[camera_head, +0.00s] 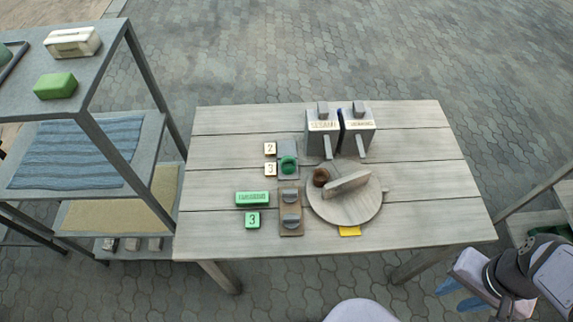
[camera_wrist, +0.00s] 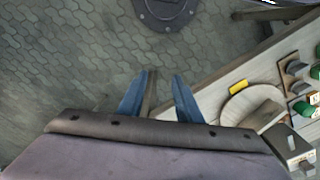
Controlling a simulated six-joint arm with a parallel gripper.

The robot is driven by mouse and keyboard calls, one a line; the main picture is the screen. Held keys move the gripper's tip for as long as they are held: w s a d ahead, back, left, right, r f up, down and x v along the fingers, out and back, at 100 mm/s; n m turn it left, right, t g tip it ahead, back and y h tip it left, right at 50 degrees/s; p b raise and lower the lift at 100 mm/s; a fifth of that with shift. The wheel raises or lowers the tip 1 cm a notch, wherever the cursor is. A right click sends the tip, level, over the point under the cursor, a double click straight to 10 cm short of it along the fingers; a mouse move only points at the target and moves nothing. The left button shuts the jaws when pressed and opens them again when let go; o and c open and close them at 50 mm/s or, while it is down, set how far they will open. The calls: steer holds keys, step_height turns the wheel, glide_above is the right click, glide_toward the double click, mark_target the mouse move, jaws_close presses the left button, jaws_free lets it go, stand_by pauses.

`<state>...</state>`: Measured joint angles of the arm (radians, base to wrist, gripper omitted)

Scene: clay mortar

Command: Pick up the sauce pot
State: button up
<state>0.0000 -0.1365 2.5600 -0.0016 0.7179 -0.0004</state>
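A small round brown pot (camera_head: 320,177), the likeliest sauce pot, sits at the upper left of a round wooden board (camera_head: 330,212) on the table. A grey bar-shaped block (camera_head: 347,182) lies across the board beside it. I cannot pick the pot out in the wrist view, where the board (camera_wrist: 235,108) and block (camera_wrist: 266,115) show at the right. My gripper (camera_head: 461,296) is off the table's right front corner, well apart from the pot. In the wrist view, my gripper (camera_wrist: 159,97) has its blue fingers spread, with nothing held between them.
Two grey boxes with spouts (camera_head: 322,130) (camera_head: 357,130) stand behind the board. Green and wooden labelled blocks (camera_head: 252,199) and a brown holder (camera_head: 291,222) lie left of it. A yellow piece (camera_head: 350,231) is at its front edge. Shelves (camera_head: 112,152) stand left. The table's right side is clear.

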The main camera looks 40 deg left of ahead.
steer(key=o, duration=0.7)
steer(key=shift+c, duration=0.2)
